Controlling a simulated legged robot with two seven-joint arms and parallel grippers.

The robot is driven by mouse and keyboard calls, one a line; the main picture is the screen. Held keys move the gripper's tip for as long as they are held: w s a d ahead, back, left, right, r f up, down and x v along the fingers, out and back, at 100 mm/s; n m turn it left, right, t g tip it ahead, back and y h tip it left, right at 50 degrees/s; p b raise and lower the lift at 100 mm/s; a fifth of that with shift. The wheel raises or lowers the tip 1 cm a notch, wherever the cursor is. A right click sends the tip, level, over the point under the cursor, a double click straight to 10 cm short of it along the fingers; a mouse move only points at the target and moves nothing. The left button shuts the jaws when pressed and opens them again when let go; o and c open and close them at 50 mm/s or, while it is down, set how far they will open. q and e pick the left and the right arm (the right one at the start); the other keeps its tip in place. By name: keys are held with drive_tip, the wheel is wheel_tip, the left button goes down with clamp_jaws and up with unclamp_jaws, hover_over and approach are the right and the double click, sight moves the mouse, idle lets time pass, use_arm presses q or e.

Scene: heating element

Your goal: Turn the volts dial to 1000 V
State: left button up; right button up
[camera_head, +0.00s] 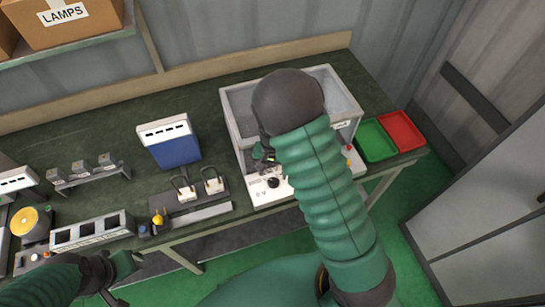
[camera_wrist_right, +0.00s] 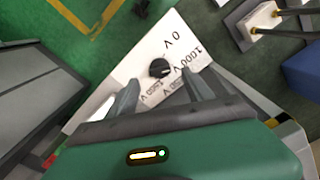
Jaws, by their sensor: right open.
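The volts dial (camera_wrist_right: 159,68) is a small black knob on a white panel (camera_wrist_right: 125,62) with printed voltage labels, including 0 V and 1000 V. I cannot clearly tell where its pointer sits. The dial also shows in the head view (camera_head: 273,182) at the front of the clear-walled box. My right gripper (camera_wrist_right: 164,88) is open, its two fingers apart on either side of the dial in the picture; I see no contact. In the head view my right forearm covers part of the box and panel. My left gripper (camera_head: 112,277) is at the lower left, away from the dial; its jaws are unclear.
The clear-walled box (camera_head: 238,125) stands on the dark green bench (camera_head: 205,105). Green (camera_head: 375,141) and red (camera_head: 402,131) trays lie to its right. A blue unit (camera_head: 176,150) and white plugs (camera_head: 213,186) on a strip stand to its left.

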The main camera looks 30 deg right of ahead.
sight(273, 181)
wheel_tip(273, 181, up, 12)
drive_tip(key=shift+f, duration=0.15)
drive_tip(key=s+a+f+n+t+b, duration=0.2)
drive_tip(key=s+a+n, duration=0.5)
drive_tip(key=s+n, duration=0.1)
drive_tip(key=shift+s+a+n+t, duration=0.25)
drive_tip(key=shift+s+n+t, duration=0.05)
drive_tip(key=shift+s, duration=0.6)
drive_tip(key=shift+s, duration=0.15)
drive_tip(key=shift+a, duration=0.1)
drive_tip(key=shift+c, duration=0.3)
